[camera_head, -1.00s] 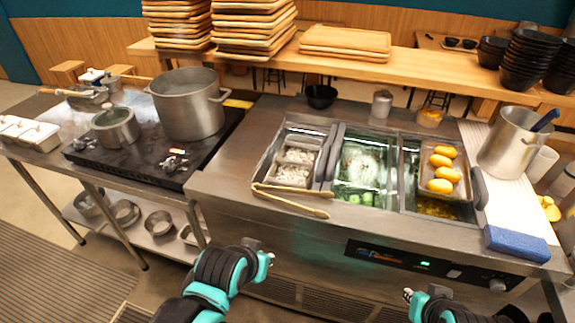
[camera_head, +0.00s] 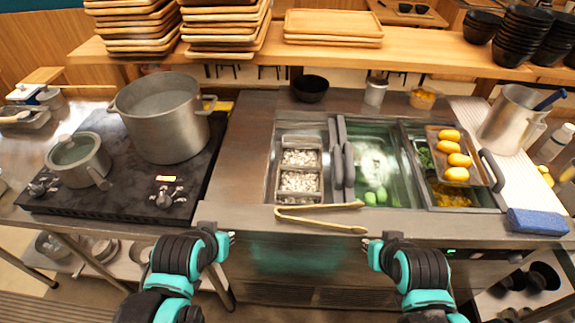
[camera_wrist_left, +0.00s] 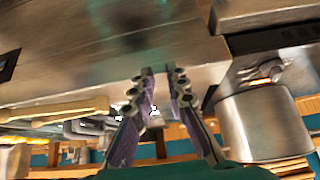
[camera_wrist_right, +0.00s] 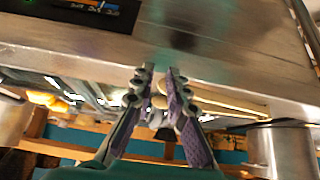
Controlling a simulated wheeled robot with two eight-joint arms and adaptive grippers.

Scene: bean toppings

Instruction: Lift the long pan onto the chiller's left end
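A long narrow pan (camera_head: 277,172) with two sections of white bits sits in the left bay of the steel chiller (camera_head: 240,195). Another narrow pan (camera_head: 480,179) with several yellow pieces rests over the right bay; I cannot tell which one the task means. My left gripper (camera_head: 226,243) is in front of the chiller's left front edge, empty, its fingertips slightly apart in the left wrist view (camera_wrist_left: 160,70). My right gripper (camera_head: 370,250) is in front of the chiller's middle, also empty, its fingertips slightly apart in the right wrist view (camera_wrist_right: 158,67). Both are apart from the pans.
Wooden tongs (camera_head: 322,207) lie along the chiller's front edge. A large pot (camera_head: 163,120) and a small lidded pot (camera_head: 78,160) stand on the stove at left. A blue sponge (camera_head: 537,222) lies at right. The chiller's left end is a bare steel top.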

